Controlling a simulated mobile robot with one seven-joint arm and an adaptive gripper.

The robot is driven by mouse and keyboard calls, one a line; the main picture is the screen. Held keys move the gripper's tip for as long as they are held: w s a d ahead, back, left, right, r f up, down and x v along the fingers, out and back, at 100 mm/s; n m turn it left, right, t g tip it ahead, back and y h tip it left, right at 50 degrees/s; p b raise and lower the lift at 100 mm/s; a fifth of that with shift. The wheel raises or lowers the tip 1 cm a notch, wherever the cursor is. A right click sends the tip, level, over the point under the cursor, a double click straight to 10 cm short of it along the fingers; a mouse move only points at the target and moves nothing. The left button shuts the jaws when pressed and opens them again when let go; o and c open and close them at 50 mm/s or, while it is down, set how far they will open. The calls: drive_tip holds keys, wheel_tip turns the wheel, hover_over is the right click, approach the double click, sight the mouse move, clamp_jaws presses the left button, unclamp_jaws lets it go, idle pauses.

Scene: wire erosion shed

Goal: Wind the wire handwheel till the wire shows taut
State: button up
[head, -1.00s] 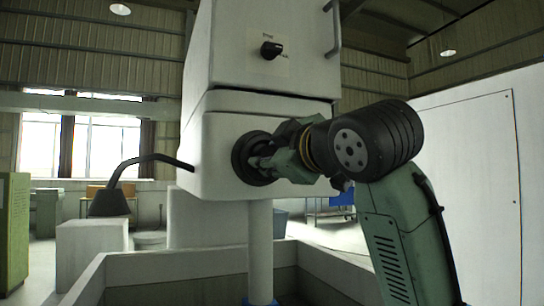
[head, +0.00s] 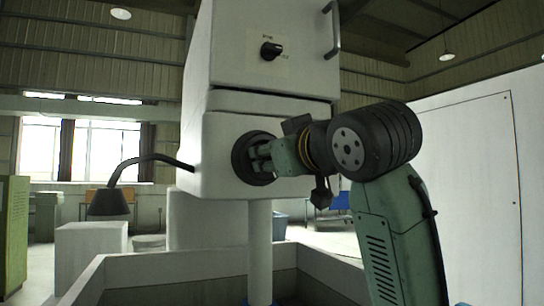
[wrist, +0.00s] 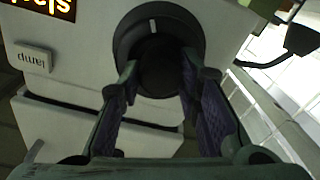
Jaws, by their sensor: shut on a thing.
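The black round handwheel (head: 241,160) sits on the front of the white machine head. It also shows in the wrist view (wrist: 128,42), with a pale mark on its face near the top. My gripper (head: 262,158) reaches it from the right, its fingers at the wheel's middle. In the wrist view my gripper (wrist: 165,80) has a finger on each side of the dark hub (wrist: 160,72) and is shut on it. An amber display (wrist: 50,7) is cut off at the top left of the wrist view; its full word cannot be read.
A black knob (head: 271,51) and a handle (head: 332,30) are on the upper housing. A lamp (head: 108,203) on a bent arm juts out left. A label plate (wrist: 33,56) is beside the wheel. A grey tank wall (head: 190,270) stands below.

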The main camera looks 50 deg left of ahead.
idle(0.4)
drive_tip(key=o, duration=1.1)
drive_tip(key=shift+o, duration=0.2)
drive_tip(key=shift+d, duration=0.1)
drive_tip(key=v, duration=1.2)
drive_tip(key=shift+f, duration=0.1)
